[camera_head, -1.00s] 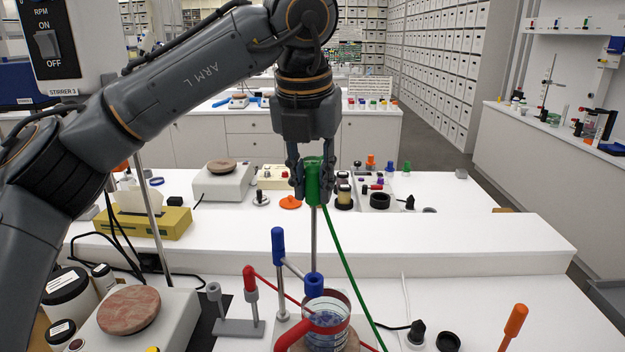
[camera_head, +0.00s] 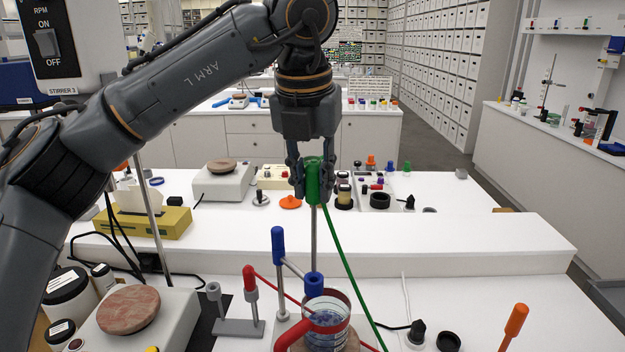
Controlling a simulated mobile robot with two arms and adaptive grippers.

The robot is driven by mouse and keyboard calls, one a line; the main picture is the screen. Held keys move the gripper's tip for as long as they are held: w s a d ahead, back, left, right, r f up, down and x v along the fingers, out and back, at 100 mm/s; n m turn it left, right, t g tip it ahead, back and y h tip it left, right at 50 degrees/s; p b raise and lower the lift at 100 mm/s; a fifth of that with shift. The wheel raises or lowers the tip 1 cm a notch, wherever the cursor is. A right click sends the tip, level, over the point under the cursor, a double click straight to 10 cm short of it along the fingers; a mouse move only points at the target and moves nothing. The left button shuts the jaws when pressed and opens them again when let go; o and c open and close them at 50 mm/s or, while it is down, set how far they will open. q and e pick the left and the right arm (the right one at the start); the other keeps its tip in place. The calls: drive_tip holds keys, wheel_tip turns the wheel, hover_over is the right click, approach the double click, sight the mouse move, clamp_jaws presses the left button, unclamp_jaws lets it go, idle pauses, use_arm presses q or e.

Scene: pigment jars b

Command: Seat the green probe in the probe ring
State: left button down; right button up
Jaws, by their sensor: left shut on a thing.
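My left gripper (camera_head: 313,182) is shut on the green probe (camera_head: 313,180), holding it upright by its green handle. The probe's thin metal rod hangs straight down, and its tip is near the blue ring piece (camera_head: 313,284) in the picture; I cannot tell whether the tip is above, behind or in it. A green cable (camera_head: 345,265) runs from the probe down to the right. The blue ring piece belongs to a stand with a blue-topped post (camera_head: 278,246), above a glass beaker (camera_head: 327,318) with a red band and bluish contents. My right gripper is not in view.
A small stand with a red-capped probe (camera_head: 250,282) and red cable is left of the beaker. A hotplate (camera_head: 160,325) stands at the lower left. An orange-handled tool (camera_head: 515,322) and black round parts are at right. A white raised ledge (camera_head: 450,245) crosses behind.

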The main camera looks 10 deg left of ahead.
sight(313, 272)
use_arm(q)
drive_tip(key=shift+f+b, duration=0.4)
idle(0.5)
drive_tip(key=shift+s+b+x, duration=0.2)
drive_tip(key=shift+b+x, duration=0.6)
drive_tip(key=shift+x, duration=0.15)
drive_tip(key=shift+s+b+x, duration=0.25)
drive_tip(key=shift+b+x, duration=0.55)
drive_tip(key=shift+x, duration=0.2)
drive_tip(key=shift+s+f+b+x, duration=0.1)
drive_tip(key=shift+s+b+x, duration=0.25)
drive_tip(key=shift+b+x, duration=1.15)
drive_tip(key=shift+s+f+b+x, duration=0.1)
drive_tip(key=shift+s+b+x, duration=0.3)
drive_tip(key=shift+b+x, duration=1.15)
drive_tip(key=shift+s+f+b+x, duration=0.1)
drive_tip(key=shift+s+b+x, duration=0.25)
drive_tip(key=shift+b+x, duration=1.15)
drive_tip(key=c, duration=1.1)
unclamp_jaws()
drive_tip(key=shift+w+a+f+p, duration=0.1)
drive_tip(key=shift+f+p, duration=0.15)
drive_tip(key=shift+p, duration=0.3)
drive_tip(key=shift+o, duration=0.2)
drive_tip(key=v, duration=1.2)
